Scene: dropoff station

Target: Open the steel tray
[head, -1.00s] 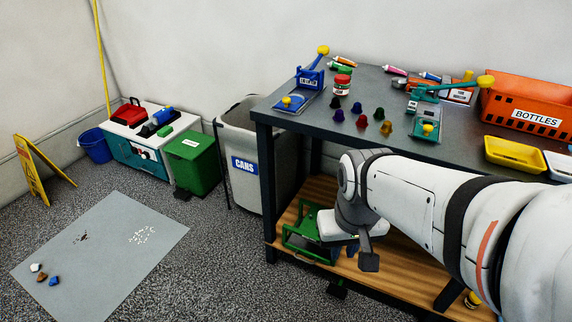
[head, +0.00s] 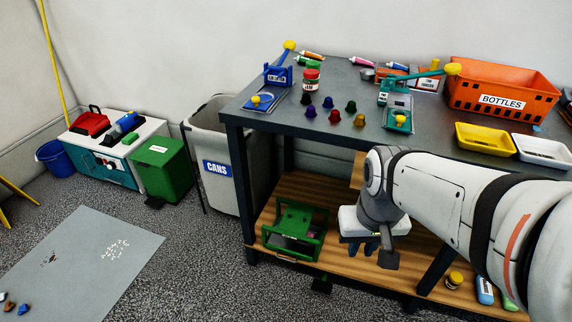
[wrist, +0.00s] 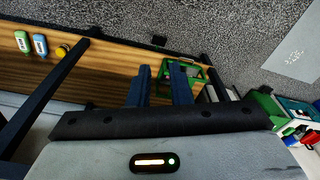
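I cannot pick out a thing that is clearly a steel tray in either view. My gripper (head: 366,243) hangs over the lower wooden shelf, to the right of a green frame (head: 296,230) in the head view. In the wrist view, the two dark blue fingers of my gripper (wrist: 162,72) stand apart with nothing between them. The green frame also shows in the wrist view (wrist: 194,84), partly behind the right-hand finger. A dark item inside the frame is too small to tell.
The workbench (head: 345,94) carries small coloured pieces, two presses, a yellow tray (head: 485,139), a white tray (head: 543,149) and an orange bottles crate (head: 503,93). A cans bin (head: 217,140) stands left of it. A dark table leg (head: 436,270) is right of my gripper.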

